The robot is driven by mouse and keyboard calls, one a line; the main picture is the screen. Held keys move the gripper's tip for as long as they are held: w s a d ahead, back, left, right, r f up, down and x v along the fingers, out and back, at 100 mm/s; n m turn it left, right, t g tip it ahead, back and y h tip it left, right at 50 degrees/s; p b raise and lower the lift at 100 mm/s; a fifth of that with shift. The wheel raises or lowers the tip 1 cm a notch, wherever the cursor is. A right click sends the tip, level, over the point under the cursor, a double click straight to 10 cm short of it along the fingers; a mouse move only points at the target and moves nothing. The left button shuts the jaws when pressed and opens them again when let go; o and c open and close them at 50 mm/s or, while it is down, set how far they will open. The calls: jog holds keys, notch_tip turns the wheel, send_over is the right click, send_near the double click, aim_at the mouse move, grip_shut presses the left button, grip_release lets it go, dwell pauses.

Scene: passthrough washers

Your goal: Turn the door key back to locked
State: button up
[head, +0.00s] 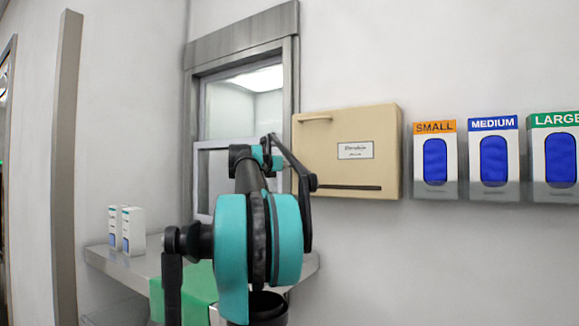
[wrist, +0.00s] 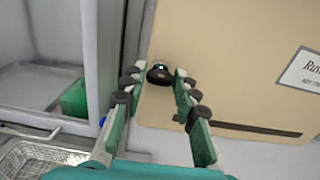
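A beige wall cabinet (head: 345,125) with a white label hangs right of the pass-through window; it also fills much of the wrist view (wrist: 225,60). In the wrist view a small dark round lock or key head (wrist: 159,75) with a pale spot at its centre sits on the cabinet front, near its left edge. My gripper (wrist: 160,70) is open, its two fingers to the left and right of that dark piece in the picture. I cannot tell whether they touch it, nor how the key is turned. In the head view my own arm hides the lock.
Glove boxes marked small (head: 436,160), medium (head: 494,158) and large (head: 555,157) hang to the right. A wire basket (wrist: 40,160) shows at lower left in the wrist view.

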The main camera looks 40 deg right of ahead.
grip_shut()
jog(key=shift+m, duration=8.9)
